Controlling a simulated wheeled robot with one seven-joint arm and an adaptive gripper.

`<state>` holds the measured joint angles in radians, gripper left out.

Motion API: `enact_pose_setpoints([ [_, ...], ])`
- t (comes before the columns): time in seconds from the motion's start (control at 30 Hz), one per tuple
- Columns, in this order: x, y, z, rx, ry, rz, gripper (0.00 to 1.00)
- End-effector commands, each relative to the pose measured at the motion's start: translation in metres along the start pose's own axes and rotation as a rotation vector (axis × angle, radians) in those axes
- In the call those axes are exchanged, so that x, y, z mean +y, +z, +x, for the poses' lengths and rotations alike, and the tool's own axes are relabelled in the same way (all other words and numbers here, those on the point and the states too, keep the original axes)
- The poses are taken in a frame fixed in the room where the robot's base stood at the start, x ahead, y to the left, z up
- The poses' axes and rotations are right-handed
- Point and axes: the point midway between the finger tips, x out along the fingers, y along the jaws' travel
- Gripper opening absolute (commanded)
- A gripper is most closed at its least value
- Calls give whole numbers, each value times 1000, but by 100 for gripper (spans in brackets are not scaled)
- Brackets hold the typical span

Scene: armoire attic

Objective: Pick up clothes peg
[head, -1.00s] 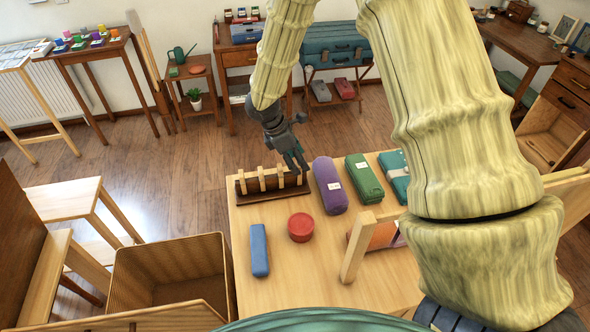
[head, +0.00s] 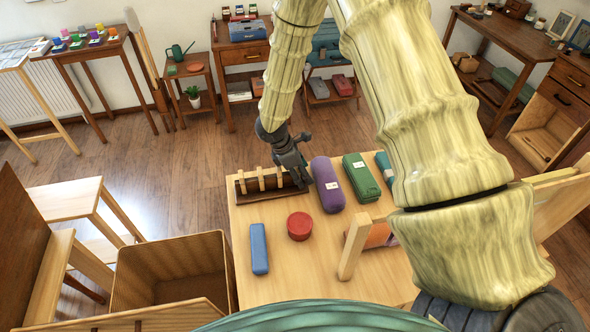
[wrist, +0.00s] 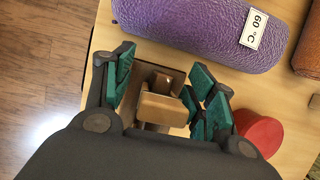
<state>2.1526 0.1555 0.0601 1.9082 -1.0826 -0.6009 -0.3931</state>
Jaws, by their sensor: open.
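Several light wooden clothes pegs (head: 261,180) stand in a row on a dark brown rack (head: 254,193) at the table's back left. My gripper (head: 299,181) is over the right end of this rack, beside the purple roll. In the wrist view, the teal pads of my open gripper (wrist: 163,82) lie on either side of a clothes peg (wrist: 162,108), apart from it as far as I can see. In the head view my gripper hides this end peg.
A purple roll (head: 327,185) lies close right of my gripper, with a green roll (head: 361,178) beyond it. A red round tin (head: 299,226) and a blue case (head: 259,249) are nearer. A wooden bin (head: 170,255) stands left of the table (head: 290,280).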

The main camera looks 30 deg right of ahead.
Motion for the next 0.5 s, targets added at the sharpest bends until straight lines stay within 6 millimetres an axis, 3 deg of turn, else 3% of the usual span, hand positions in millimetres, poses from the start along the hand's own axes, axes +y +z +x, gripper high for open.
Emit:
enact_pose_setpoints([
  [0.2, 0, 0, 0, 0, 1, 0, 56],
  [0.4, 0, 0, 0, 0, 1, 0, 20],
  [0.5, 0, 0, 0, 0, 1, 0, 17],
])
